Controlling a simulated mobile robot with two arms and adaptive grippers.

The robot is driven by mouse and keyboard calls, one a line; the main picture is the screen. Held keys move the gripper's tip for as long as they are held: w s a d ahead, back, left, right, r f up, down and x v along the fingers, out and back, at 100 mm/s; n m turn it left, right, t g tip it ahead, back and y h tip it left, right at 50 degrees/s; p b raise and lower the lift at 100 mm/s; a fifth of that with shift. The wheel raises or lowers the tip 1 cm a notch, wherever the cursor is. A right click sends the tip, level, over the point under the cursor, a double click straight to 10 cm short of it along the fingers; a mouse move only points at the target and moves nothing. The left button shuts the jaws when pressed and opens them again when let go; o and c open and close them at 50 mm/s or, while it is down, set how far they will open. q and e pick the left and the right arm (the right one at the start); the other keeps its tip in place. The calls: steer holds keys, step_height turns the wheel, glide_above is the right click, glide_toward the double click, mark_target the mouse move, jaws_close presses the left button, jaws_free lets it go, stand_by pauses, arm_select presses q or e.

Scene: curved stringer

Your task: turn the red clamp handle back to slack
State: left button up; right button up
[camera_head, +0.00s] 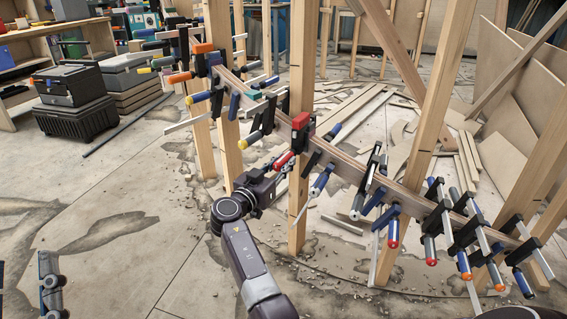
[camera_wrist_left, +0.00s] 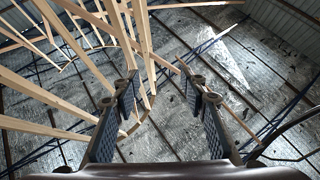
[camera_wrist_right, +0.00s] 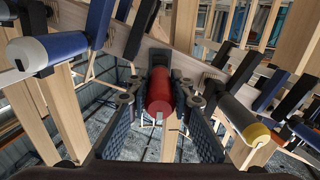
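The red clamp handle (camera_head: 284,160) hangs below a clamp with a red top (camera_head: 301,121) on the curved wooden stringer (camera_head: 335,158). In the right wrist view the handle (camera_wrist_right: 160,92) points at the camera, between the two fingers. My right gripper (camera_head: 272,172) is at the handle; its fingers (camera_wrist_right: 162,118) stand apart with gaps on both sides of the handle. My left gripper (camera_wrist_left: 165,95) is open and empty, facing the roof; its wrist view shows no clamp.
Several clamps with blue, orange and yellow ends crowd the stringer on both sides, including a yellow-ended one (camera_wrist_right: 245,122) close to my right gripper. Wooden posts (camera_head: 302,70) stand beside it.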

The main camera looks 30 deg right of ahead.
jaws_close()
steer(key=shift+n, duration=0.3)
